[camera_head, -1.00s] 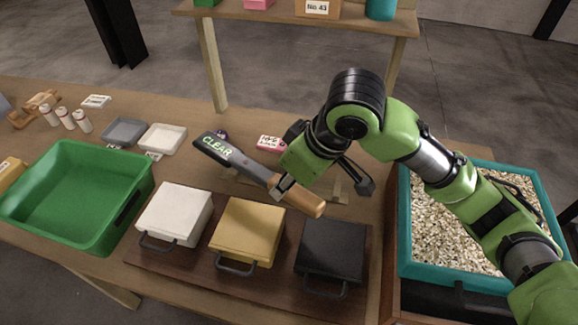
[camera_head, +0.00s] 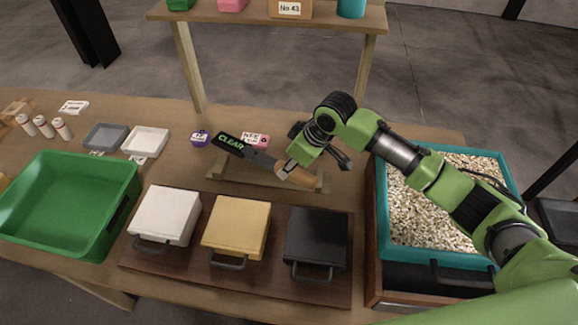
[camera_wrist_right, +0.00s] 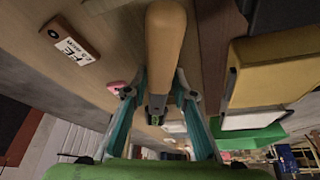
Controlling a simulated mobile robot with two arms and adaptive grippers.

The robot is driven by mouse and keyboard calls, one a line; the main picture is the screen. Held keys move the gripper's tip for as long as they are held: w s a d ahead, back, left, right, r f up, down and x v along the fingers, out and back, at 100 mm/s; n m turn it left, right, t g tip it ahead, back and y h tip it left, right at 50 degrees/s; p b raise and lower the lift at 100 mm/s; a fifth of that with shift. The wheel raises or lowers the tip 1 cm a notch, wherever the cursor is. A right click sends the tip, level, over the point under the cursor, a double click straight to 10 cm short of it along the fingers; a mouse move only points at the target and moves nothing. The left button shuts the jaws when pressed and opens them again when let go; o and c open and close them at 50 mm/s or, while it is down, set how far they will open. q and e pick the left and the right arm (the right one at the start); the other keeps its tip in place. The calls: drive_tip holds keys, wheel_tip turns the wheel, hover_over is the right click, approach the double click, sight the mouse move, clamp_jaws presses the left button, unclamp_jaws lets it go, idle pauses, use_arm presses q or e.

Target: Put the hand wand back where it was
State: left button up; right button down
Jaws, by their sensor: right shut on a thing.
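The hand wand (camera_head: 258,157) has a dark paddle marked CLEAR in green and a wooden handle. My right gripper (camera_head: 287,170) is shut on it where the handle meets the dark part. In the right wrist view, the handle (camera_wrist_right: 165,45) runs between the gripper's fingers (camera_wrist_right: 168,105). The low wooden stand (camera_head: 232,179) is on the table directly below or behind the wand, which partly covers it. The wand is tilted, with the paddle end higher on the left. I cannot tell whether it touches the stand. My left gripper is not in view.
White (camera_head: 166,214), yellow (camera_head: 238,224) and black (camera_head: 318,236) lidded boxes stand in front of the stand. A green bin (camera_head: 70,205) is left; a teal tray (camera_head: 443,256) of pale pieces is right.

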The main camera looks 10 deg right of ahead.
drive_tip(key=shift+f, duration=0.65)
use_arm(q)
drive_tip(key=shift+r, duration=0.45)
use_arm(e)
drive_tip(key=shift+f, duration=0.65)
drive_tip(key=c, duration=1.7)
unclamp_jaws()
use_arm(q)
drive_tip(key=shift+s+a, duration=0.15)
